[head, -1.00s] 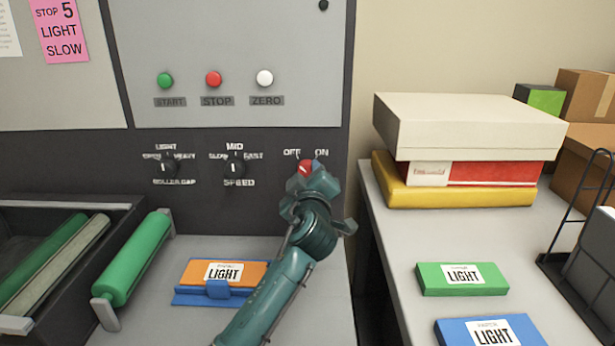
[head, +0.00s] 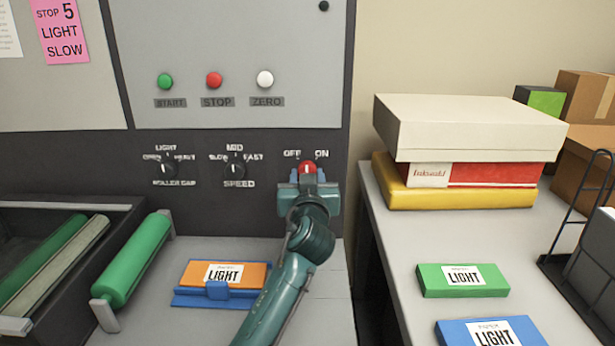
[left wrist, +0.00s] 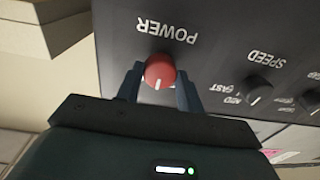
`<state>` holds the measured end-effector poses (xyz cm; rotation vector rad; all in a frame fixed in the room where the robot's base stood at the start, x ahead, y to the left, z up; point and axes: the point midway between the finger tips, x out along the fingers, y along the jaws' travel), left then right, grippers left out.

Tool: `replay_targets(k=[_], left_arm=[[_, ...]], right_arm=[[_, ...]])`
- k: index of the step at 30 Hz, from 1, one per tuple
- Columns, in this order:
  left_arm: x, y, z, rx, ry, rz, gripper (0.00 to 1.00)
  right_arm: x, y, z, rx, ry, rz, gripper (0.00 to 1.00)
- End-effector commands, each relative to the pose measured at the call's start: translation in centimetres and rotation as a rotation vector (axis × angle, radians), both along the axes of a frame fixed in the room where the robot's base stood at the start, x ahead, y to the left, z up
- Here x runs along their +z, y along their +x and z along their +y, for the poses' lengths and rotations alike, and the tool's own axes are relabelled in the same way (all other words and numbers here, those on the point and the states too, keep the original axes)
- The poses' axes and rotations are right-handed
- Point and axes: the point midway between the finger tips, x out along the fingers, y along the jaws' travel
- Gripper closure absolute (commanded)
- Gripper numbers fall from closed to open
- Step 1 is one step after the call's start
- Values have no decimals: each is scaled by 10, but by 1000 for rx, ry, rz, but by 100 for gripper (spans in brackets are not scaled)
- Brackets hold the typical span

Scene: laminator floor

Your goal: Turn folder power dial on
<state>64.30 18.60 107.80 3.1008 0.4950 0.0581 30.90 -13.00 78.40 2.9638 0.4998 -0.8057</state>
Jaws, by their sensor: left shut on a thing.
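The red power dial (head: 307,167) sits on the dark lower panel of the machine, below the OFF and ON labels (head: 306,153). Its white pointer line looks close to upright, between the two labels. My left gripper (head: 307,177) reaches up to it and is shut on it. In the left wrist view the dial (left wrist: 160,70) is between the two fingers of my left gripper (left wrist: 160,85), under an upside-down POWER label (left wrist: 167,30). The gripper hides the dial's lower part in the head view. My right gripper is not in view.
The speed dial (head: 236,167) and roller gap dial (head: 168,167) are left of the power dial. START, STOP and ZERO buttons (head: 214,80) are above. An orange LIGHT packet (head: 252,274) lies on the shelf below. A side table (head: 395,250) with boxes stands right.

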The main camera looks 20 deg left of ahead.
Motion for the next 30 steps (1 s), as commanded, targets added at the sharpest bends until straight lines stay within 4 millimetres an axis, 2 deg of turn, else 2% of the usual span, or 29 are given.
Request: replay_targets(k=[18,30], left_arm=[[4,0,2,3,540,153,86],[3,0,2,3,739,208,86]], right_arm=[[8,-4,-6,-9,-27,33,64],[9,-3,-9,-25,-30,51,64]])
